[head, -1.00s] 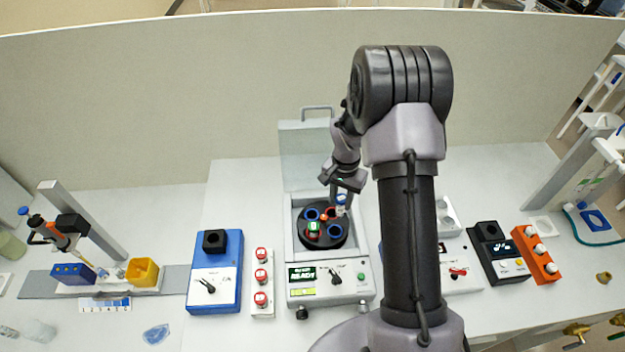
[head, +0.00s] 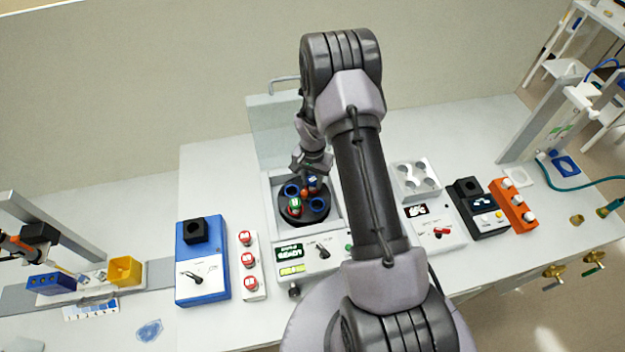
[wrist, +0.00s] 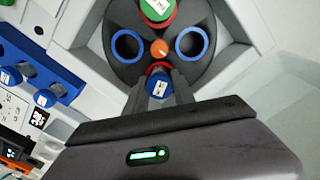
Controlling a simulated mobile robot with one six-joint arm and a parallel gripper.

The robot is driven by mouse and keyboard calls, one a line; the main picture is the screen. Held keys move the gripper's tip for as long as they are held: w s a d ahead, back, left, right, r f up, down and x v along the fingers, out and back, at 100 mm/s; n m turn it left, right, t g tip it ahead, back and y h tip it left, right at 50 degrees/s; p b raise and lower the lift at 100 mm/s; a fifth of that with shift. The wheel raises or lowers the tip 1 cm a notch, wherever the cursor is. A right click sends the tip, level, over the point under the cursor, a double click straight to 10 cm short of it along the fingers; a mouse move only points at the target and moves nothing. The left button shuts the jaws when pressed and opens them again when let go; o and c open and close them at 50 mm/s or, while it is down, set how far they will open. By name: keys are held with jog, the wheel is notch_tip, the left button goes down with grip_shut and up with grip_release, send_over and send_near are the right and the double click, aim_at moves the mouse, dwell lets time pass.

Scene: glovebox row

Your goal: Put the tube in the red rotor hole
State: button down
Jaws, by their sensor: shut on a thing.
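My gripper (wrist: 158,92) is shut on a tube with a blue cap (wrist: 158,86), its label facing the wrist camera. The tube also shows in the head view (head: 311,183), at the rotor's far side. The black rotor (wrist: 192,72) has a red-ringed hole (wrist: 158,67) right at the held tube, partly hidden by the cap and fingers. I cannot tell how deep the tube's lower end sits. Two blue-ringed holes (wrist: 127,46) lie either side of the orange hub (wrist: 160,48). A green-capped tube (wrist: 157,9) sits opposite, with red around it.
The centrifuge's raised clear lid (head: 275,130) stands behind the rotor. A blue device (head: 203,265) and a strip of red-capped items (head: 248,262) stand to the left. A white holed block (head: 416,178) and a black device (head: 478,207) stand to the right.

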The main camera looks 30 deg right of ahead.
jog(key=shift+f, duration=0.2)
jog(key=c, duration=1.1)
grip_release()
jog(key=shift+o, duration=0.2)
jog(key=shift+r, duration=0.1)
